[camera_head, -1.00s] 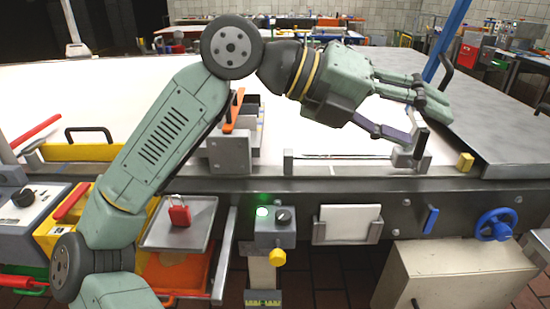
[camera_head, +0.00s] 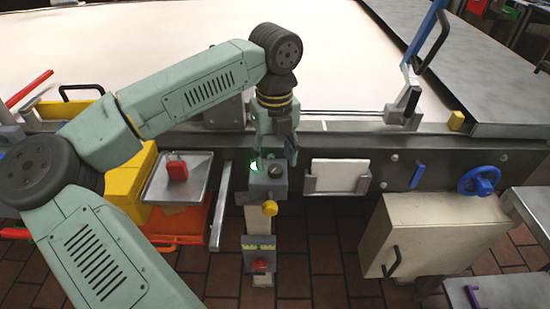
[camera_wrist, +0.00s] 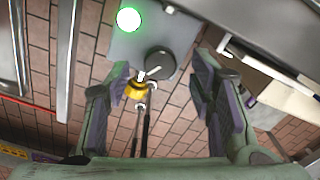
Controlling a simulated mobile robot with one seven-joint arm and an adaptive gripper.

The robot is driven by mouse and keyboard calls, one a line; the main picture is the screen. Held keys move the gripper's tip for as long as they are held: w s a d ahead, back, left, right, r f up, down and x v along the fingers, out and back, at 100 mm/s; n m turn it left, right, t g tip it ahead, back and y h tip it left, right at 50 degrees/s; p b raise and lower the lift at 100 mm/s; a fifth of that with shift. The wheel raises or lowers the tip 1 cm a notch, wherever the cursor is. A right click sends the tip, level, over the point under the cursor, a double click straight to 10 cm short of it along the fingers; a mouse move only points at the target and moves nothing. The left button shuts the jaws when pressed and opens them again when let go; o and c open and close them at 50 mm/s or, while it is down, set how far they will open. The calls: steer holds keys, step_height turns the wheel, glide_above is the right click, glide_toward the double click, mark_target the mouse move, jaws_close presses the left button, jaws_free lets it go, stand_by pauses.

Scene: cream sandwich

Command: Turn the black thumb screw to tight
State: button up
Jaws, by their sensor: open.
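A round black knob (camera_head: 275,171) sits on the top of a grey control box (camera_head: 266,188) at the table's front edge. In the wrist view the black knob (camera_wrist: 160,62) shows ahead, between the fingertips, with a pale pointer-like piece beside it. My gripper (camera_head: 274,156) points down over the box, with its fingers spread. In the wrist view my gripper (camera_wrist: 162,78) is open and empty, one finger each side of the knob, and no contact is visible. A black upright piece (camera_head: 412,99) also stands on the rail at the right. I cannot read any tight mark.
A lit green button (camera_wrist: 128,19) is left of the knob, and a yellow knob (camera_head: 269,208) is on the box's front. A white plate in a holder (camera_head: 340,176) is close on the right.

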mark_target(276, 172)
steer(key=shift+f, duration=1.25)
steer(key=shift+c, duration=0.5)
steer(key=c, duration=1.1)
